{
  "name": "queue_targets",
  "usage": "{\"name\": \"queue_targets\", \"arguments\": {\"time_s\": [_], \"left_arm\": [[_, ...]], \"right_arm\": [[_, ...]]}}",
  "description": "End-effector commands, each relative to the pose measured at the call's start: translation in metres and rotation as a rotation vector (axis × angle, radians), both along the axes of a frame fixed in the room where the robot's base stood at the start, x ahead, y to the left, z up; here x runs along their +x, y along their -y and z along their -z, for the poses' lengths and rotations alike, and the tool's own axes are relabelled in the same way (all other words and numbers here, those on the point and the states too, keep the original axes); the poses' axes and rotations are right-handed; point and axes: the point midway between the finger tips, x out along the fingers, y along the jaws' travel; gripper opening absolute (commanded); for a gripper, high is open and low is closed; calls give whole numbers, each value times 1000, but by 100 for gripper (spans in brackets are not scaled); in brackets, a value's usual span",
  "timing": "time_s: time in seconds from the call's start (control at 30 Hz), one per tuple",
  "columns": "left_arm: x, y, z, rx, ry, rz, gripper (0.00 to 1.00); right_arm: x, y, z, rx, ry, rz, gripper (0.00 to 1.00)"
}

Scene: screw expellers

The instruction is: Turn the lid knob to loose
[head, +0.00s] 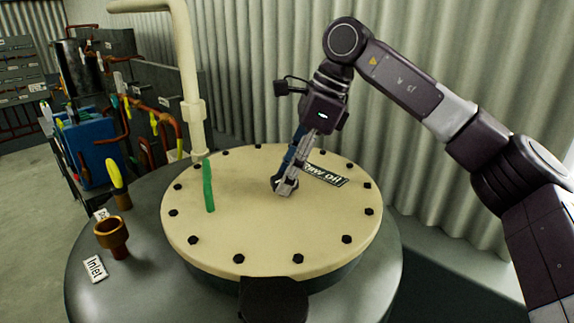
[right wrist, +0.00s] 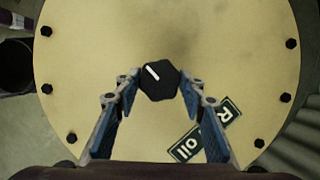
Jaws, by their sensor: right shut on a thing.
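The lid (head: 235,225) is a round cream disc with dark bolts around its rim, on top of a grey tank. The knob (right wrist: 160,82) is small and black with a white pointer line, which slants toward the upper left in the right wrist view. My right gripper (head: 284,186) comes down onto the lid from above. In the right wrist view its two fingertips (right wrist: 161,78) are at the left and right sides of the knob, shut on it. In the head view the fingers mostly hide the knob. My left gripper is not in view.
A label sign (head: 325,175) lies on the lid beside the gripper. A green handle (head: 208,186) stands on the lid's left part. A brown inlet cup (head: 112,237) and a yellow-handled valve (head: 118,182) are at left. A cream pipe (head: 190,80) rises behind, before a corrugated wall.

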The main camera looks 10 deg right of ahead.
Motion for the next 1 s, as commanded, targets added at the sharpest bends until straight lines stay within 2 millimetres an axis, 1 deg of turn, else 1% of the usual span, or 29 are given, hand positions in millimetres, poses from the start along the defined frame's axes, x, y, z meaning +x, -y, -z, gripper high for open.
{"name": "queue_targets", "arguments": {"time_s": [0.03,0.13,0.6,0.63,0.7,0.77,1.0], "left_arm": [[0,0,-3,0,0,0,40],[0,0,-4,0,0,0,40],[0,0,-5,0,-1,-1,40],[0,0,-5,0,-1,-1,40],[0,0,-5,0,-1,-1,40],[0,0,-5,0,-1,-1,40],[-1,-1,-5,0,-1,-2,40]], "right_arm": [[1,0,-3,1,5,-10,13],[1,0,-2,1,5,-26,13],[1,0,-2,1,6,-39,13],[1,0,-2,1,6,-39,41],[1,0,-2,1,5,-38,48],[1,0,-2,1,5,-38,55],[1,0,-1,0,3,-38,55]]}}
